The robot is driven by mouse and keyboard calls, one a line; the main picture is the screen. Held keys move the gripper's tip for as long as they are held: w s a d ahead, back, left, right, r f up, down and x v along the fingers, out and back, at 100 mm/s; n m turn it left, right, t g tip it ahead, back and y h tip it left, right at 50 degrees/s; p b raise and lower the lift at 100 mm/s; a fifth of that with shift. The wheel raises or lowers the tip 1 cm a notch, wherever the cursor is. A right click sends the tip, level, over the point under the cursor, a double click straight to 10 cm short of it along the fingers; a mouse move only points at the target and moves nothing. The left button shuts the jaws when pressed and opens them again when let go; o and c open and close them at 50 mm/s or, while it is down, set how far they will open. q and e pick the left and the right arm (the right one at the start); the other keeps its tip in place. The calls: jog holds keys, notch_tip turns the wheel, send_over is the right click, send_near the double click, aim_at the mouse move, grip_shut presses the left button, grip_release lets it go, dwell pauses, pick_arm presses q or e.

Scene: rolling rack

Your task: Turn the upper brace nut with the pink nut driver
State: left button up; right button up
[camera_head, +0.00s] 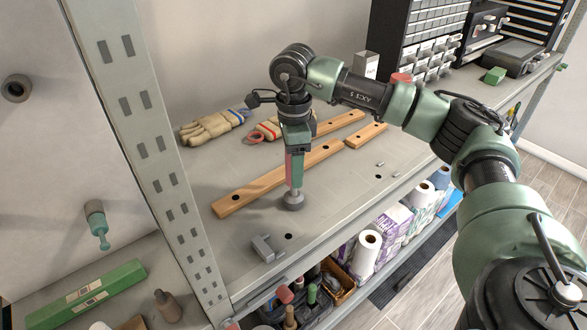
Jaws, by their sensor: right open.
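My right gripper (295,172) points straight down over the middle of the grey shelf, its jaws open. The pink nut driver (289,168) stands upright between or beside its fingers; only a narrow pink strip shows. A round grey piece (293,200) sits at its lower end on or just above the shelf. Whether the fingers touch the driver cannot be told. My left gripper is out of view.
A long wooden bar (250,193) lies behind the gripper, with shorter bars and work gloves (212,128) further back. A grey bracket (266,247) lies near the front edge. Drawer cabinets (420,35) stand at the back right. The shelf's right front is mostly clear.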

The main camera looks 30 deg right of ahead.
jog(key=shift+f, duration=0.95)
jog(key=shift+c, duration=0.3)
grip_shut()
jog(key=shift+r, duration=0.1)
